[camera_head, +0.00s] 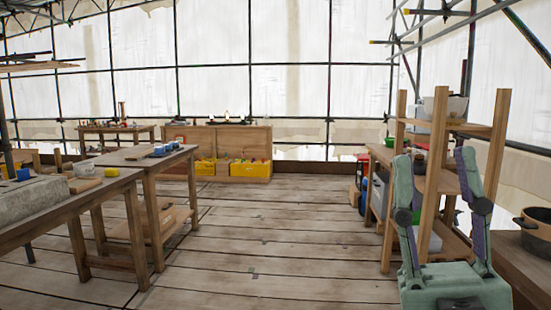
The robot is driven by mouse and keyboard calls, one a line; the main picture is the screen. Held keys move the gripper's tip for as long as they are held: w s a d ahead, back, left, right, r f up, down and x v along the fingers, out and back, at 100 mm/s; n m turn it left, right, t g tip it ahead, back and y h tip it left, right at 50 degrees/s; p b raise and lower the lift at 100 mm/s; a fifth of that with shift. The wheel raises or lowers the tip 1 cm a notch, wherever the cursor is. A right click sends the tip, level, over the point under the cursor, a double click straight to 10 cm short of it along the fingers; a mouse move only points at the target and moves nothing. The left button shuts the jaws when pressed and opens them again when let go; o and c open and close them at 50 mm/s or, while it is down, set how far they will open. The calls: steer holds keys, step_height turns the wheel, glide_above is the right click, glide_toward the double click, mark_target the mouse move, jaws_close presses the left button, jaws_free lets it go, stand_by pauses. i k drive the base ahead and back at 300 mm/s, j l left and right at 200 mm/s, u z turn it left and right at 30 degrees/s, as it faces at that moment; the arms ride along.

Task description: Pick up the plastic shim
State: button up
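I cannot make out the plastic shim for certain; many items here are too small to tell apart. My gripper (434,160) stands at the lower right, pointing up, with a pale green body and two fingers with purple inner sides. Its fingers are spread wide apart with nothing held between them. It hides part of the wooden shelf unit behind it.
Wooden workbenches (110,183) stand at the left, with a grey stone block (35,200) and small blue items (165,150). A wooden cabinet (230,142) and yellow bins (249,170) are at the back. A shelf unit (437,185) and a pot (536,228) are right.

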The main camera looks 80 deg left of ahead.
mark_target(23, 174)
steer(key=u, duration=4.15)
steer(key=i+z, duration=0.2)
steer(key=z, duration=0.2)
steer(key=i+j+z, duration=0.15)
steer(key=z, duration=0.25)
steer(key=i+j+z, duration=0.2)
steer(key=z, duration=0.2)
steer(key=i+j, duration=0.2)
steer(key=j, duration=0.15)
steer(key=i+j, duration=0.15)
steer(key=j, duration=0.2)
steer(key=i+j+z, duration=0.1)
steer(key=j, duration=0.25)
steer(key=i+j, duration=0.45)
steer(key=j, duration=0.3)
steer(key=z, duration=0.05)
